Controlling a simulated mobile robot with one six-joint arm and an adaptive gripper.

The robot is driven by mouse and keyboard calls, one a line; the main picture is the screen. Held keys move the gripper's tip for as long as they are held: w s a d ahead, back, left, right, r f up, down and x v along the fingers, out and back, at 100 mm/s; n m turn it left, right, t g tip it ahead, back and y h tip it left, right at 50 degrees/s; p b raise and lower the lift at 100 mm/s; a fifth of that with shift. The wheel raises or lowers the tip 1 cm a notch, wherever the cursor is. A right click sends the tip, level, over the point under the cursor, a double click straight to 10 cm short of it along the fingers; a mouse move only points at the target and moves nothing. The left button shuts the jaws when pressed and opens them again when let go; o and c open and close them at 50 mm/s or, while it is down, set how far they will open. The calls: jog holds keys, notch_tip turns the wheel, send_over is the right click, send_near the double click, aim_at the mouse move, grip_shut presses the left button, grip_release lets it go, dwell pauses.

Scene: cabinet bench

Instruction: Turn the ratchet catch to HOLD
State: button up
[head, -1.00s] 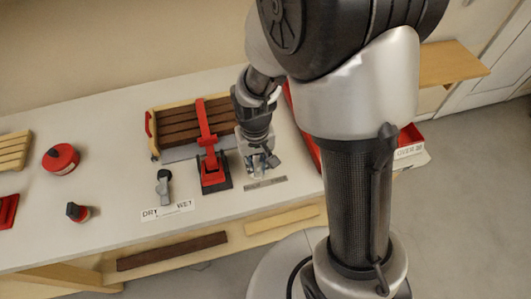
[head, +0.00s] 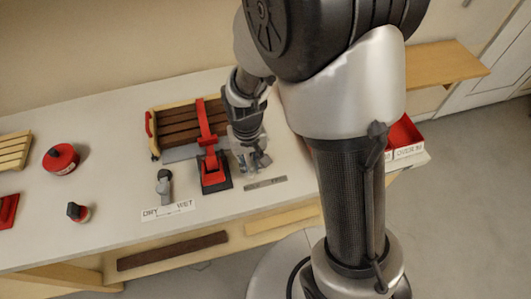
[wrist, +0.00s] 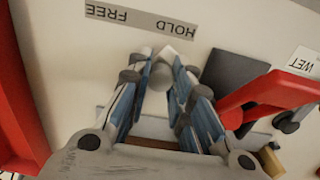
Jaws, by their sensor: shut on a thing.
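The grey label plate (wrist: 140,18) reads HOLD and FREE upside down in the wrist view; it also lies on the bench in the head view (head: 265,183). The ratchet catch (wrist: 162,76) is a small pale grey piece between my fingertips, mostly hidden by them. A pale tip shows just beyond the fingers, on the HOLD side of the plate. My gripper (wrist: 158,72) is shut on the catch, just behind the plate in the head view (head: 253,165). The catch's exact angle is hard to tell.
A red lever (wrist: 270,93) on a dark base stands close beside my gripper. The slatted wooden piece (head: 180,125) lies behind it. A grey-handled switch (head: 164,188) with a DRY/WET label (head: 168,210) is to the left. Red bins (head: 403,135) stand at right.

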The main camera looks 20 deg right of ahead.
jog(key=shift+w+a, duration=0.2)
jog(key=shift+a, duration=0.05)
dwell(0.3)
jog(key=o, duration=0.8)
notch_tip(320, 180, up, 9)
jog(key=p, duration=0.7)
dwell(0.4)
